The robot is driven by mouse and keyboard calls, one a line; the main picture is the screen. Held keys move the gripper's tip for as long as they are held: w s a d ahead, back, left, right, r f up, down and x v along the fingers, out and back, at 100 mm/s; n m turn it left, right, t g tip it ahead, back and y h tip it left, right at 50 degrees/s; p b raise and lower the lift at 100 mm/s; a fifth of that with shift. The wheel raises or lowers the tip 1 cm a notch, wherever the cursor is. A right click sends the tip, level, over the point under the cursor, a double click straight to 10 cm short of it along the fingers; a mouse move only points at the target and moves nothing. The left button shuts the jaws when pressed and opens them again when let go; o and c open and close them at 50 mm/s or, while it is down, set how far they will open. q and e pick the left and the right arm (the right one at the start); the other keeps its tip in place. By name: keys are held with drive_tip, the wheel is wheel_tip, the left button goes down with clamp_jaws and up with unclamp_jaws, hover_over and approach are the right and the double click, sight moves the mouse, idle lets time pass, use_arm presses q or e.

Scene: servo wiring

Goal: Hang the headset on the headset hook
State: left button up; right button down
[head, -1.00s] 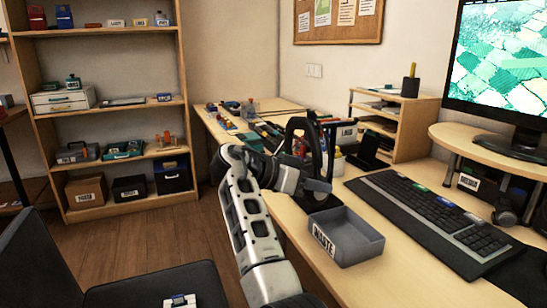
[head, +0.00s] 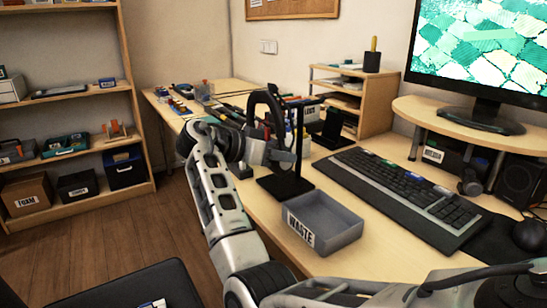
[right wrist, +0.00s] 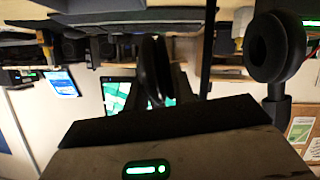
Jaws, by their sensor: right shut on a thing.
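The headset (head: 258,101) is black, with an arched band standing upright above my right gripper (head: 275,153). The gripper is shut on it. In the right wrist view a dark part of the headset (right wrist: 153,70) shows between the fingers, and a round black ear cup (right wrist: 275,45) is at the right. The headset hook, a black stand with a thin post (head: 299,140) and flat base (head: 285,187), is on the desk just right of the headset. In the head view the headset appears beside the post; their contact cannot be told. My left gripper is not in view.
A grey tray labelled WASTE (head: 345,240) stands in front of the stand. A keyboard (head: 405,192) lies to the right, below a monitor on a riser (head: 410,103). Pens, tools and a wooden shelf unit (head: 378,100) are behind. The desk's left edge is close to my arm.

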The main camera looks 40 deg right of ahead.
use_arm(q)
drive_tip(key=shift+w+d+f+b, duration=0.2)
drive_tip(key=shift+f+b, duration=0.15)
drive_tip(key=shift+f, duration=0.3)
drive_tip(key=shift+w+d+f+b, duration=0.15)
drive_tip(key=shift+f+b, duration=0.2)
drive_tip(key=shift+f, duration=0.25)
use_arm(e)
drive_tip(key=w+r+x, duration=0.1)
drive_tip(key=x, duration=0.6)
drive_tip(key=shift+s+d, duration=0.3)
drive_tip(key=shift+d, duration=0.05)
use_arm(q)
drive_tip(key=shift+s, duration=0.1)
use_arm(e)
drive_tip(key=c, duration=1.1)
unclamp_jaws()
drive_tip(key=shift+f, duration=0.1)
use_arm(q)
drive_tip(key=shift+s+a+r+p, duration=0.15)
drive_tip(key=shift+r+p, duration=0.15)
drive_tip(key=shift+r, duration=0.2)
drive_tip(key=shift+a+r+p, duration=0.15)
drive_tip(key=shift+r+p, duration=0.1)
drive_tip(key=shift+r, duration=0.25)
use_arm(e)
drive_tip(key=shift+v, duration=8.05)
